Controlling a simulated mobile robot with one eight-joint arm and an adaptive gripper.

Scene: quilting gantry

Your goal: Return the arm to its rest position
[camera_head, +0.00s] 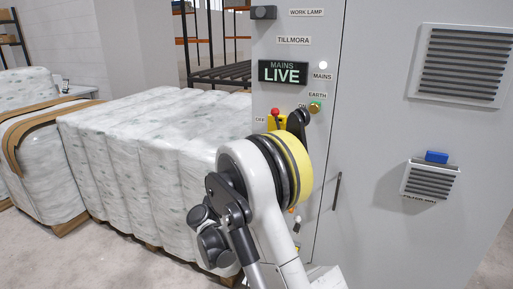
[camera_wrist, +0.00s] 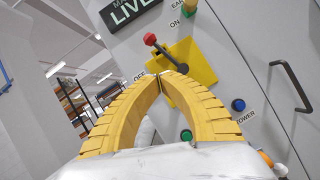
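My gripper (camera_wrist: 160,75) has two yellow ribbed fingers that arch together and meet at the tips in the wrist view. It is shut, with nothing visible between the fingers. It faces the grey cabinet, just below a red-knobbed lever (camera_wrist: 165,53) on a yellow plate (camera_wrist: 198,62). I cannot tell the gap between the tips and the plate. In the head view my bent arm (camera_head: 262,180) stands before the cabinet and hides my gripper and part of the panel. The lever's red knob (camera_head: 275,112) shows above the arm.
The grey cabinet (camera_head: 380,150) carries a lit "MAINS LIVE" sign (camera_head: 283,72), a door handle (camera_head: 337,190) and vents. A blue block (camera_head: 437,157) sits on the lower vent. Wrapped white bales (camera_head: 150,150) stand left of my arm. Bare floor shows at lower left.

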